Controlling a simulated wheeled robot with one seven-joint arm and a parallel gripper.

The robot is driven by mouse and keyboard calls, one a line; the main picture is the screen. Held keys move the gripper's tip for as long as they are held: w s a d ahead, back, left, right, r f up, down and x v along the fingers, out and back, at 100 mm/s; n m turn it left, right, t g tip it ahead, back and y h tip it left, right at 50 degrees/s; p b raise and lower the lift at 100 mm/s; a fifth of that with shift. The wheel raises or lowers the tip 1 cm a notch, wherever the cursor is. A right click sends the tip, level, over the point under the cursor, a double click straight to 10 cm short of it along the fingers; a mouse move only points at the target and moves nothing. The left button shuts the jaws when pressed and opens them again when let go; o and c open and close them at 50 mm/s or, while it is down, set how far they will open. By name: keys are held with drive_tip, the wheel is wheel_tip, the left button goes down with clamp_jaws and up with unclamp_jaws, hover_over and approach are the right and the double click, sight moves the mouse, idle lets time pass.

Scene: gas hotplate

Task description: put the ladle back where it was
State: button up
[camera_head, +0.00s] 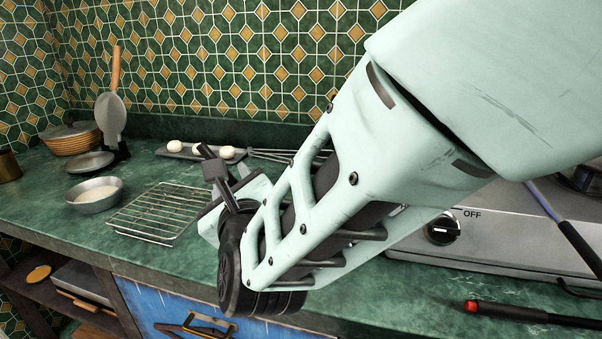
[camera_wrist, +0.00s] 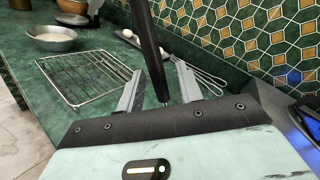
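A long black handle (camera_wrist: 150,45) stands between the two grey fingers of my gripper (camera_wrist: 158,72) in the wrist view and runs out of the top of that picture. It looks like the ladle's handle, but no bowl shows, so I cannot be sure.
The wire rack (camera_head: 160,213), a metal bowl (camera_head: 94,197) and a tray with white round items (camera_head: 201,152) lie on the counter. A wooden-handled grey utensil (camera_head: 111,117) stands upright at the left. The hotplate (camera_head: 500,235) and a red-tipped black tool (camera_head: 515,312) are at the right.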

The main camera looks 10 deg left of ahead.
drive_tip(key=shift+r+p, duration=0.25)
drive_tip(key=shift+p, duration=0.1)
drive_tip(key=b+v, duration=0.2)
drive_tip(key=v, duration=1)
drive_tip(key=d+f+n+g, duration=0.1)
drive_tip(key=n+g, duration=0.1)
drive_tip(key=n, duration=0.1)
drive_tip(key=d+f+n+g, duration=0.1)
drive_tip(key=f+n+g, duration=0.1)
drive_tip(key=n, duration=0.1)
drive_tip(key=w+d+f+n+g, duration=0.1)
drive_tip(key=n+g, duration=0.1)
drive_tip(key=n, duration=0.2)
drive_tip(key=shift+d+f, duration=0.25)
drive_tip(key=shift+f, duration=0.05)
drive_tip(key=s+d+f+n+g+h, duration=0.2)
drive_tip(key=s+d+n+g+h, duration=0.1)
drive_tip(key=d+n, duration=0.4)
drive_tip(key=s+d+f+n+g+h, duration=0.2)
drive_tip(key=s+d+n+g, duration=0.1)
drive_tip(key=d+n, duration=0.4)
drive_tip(key=s+d+f+n+g+h, duration=0.2)
drive_tip(key=s+d+n+g+h, duration=0.1)
drive_tip(key=d+n, duration=0.4)
drive_tip(key=s+d, duration=0.1)
drive_tip(key=d, duration=0.2)
drive_tip(key=shift+s+d+f+h, duration=0.25)
drive_tip(key=shift+s+f+h, duration=0.05)
drive_tip(key=shift+s+f, duration=0.05)
